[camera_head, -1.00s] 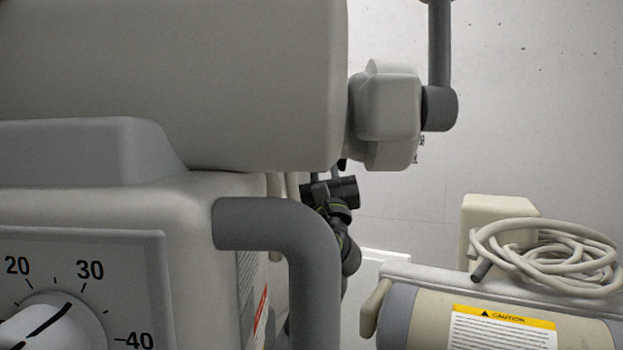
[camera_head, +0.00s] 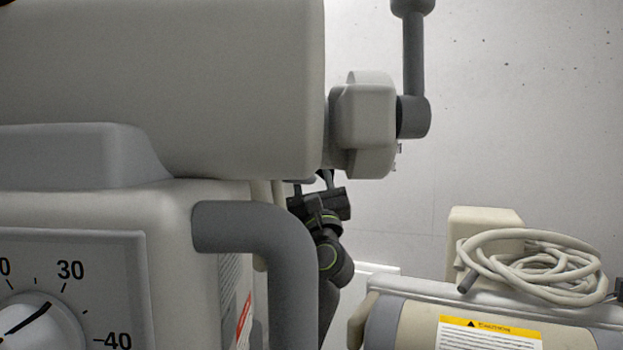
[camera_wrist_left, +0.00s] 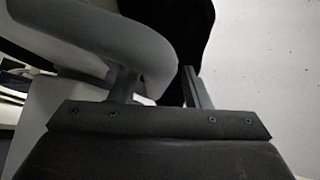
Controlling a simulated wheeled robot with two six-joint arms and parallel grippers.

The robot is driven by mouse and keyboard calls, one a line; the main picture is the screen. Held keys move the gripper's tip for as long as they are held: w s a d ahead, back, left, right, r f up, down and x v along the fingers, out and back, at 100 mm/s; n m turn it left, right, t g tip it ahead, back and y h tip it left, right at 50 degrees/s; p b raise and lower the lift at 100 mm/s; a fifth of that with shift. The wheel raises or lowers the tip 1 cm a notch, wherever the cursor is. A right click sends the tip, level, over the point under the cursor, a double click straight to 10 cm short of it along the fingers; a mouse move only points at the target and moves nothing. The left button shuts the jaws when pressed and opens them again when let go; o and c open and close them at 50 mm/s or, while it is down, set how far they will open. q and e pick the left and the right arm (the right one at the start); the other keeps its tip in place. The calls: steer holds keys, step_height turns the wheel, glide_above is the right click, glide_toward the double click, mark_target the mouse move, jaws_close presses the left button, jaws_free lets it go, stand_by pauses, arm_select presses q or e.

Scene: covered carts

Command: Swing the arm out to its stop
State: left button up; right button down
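The beige swing arm (camera_head: 200,90) lies across the upper left of the head view, over the cart body. Its right end carries a pale joint block (camera_head: 365,125) and a grey upright bar (camera_head: 413,55). My left gripper (camera_head: 311,183) is dark and shows behind the cart, just below the swing arm's right end; its fingertips are partly hidden. In the left wrist view its two fingers (camera_wrist_left: 160,88) stand apart. A pale grey curved part (camera_wrist_left: 140,45) reaches the space between them, with something black behind. I cannot tell whether they touch it. My right gripper is not seen.
The near cart has a dial panel (camera_head: 100,260) and a thick grey handle (camera_head: 270,230) in front of my left arm. At lower right a second cart (camera_head: 400,325) bears coiled hose (camera_head: 535,265) and a caution label. Bare wall lies behind at right.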

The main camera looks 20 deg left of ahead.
arm_select(q)
steer(key=shift+a, duration=0.1)
steer(key=shift+s+f, duration=0.2)
steer(key=shift+f, duration=0.05)
steer(key=b+v, duration=0.5)
steer(key=v, duration=1.2)
